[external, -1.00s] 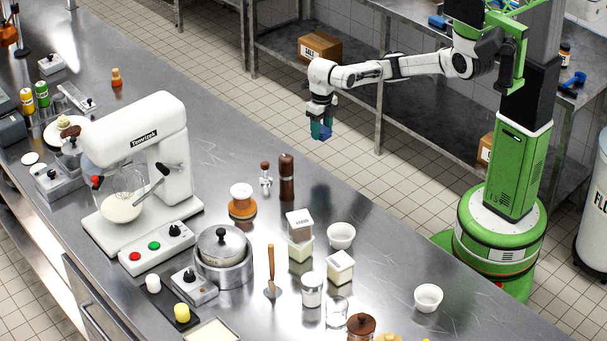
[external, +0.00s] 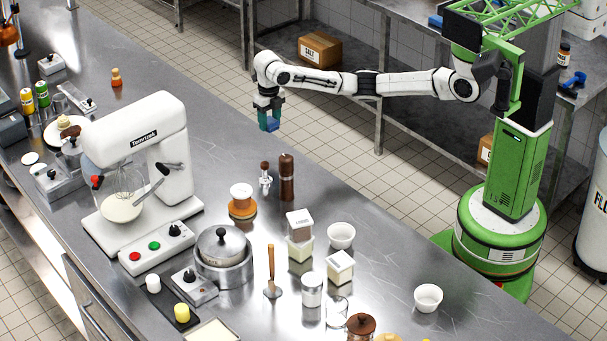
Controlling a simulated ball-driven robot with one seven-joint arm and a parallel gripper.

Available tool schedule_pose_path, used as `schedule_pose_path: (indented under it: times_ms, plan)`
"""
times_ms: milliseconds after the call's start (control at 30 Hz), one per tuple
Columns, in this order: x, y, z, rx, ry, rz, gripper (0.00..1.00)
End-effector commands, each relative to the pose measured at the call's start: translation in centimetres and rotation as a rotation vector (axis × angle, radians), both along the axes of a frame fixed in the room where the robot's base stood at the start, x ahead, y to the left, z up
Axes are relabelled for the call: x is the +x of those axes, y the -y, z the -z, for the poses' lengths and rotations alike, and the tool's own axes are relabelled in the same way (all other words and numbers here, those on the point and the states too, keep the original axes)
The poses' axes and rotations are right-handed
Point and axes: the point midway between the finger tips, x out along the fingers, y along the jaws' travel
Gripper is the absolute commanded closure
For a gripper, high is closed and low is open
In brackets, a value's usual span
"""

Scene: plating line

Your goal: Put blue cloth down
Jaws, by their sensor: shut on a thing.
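My gripper (external: 268,116) is shut on the blue cloth (external: 270,125), which shows as a small blue bundle between the fingertips. The gripper points down and holds the cloth in the air, in the picture above the far side of the steel counter (external: 225,125). The cloth looks clear of the counter. The fingers hide part of it.
A pepper mill (external: 286,178) and a small shaker (external: 265,180) stand below the gripper in the picture. A white stand mixer (external: 150,150) is to the left. The counter between the mixer and the far edge is bare. Several jars and bowls stand nearer the front.

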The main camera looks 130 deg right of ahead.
Motion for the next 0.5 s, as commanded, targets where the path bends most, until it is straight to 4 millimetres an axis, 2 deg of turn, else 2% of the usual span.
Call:
schedule_pose_path:
  times_ms: [300, 500]
  plan:
    - [3.2, 2.1, 4.0, 0.001, -0.004, 0.0, 0.81]
    - [4.2, 2.8, 5.5, 0.002, -0.003, -0.001, 0.81]
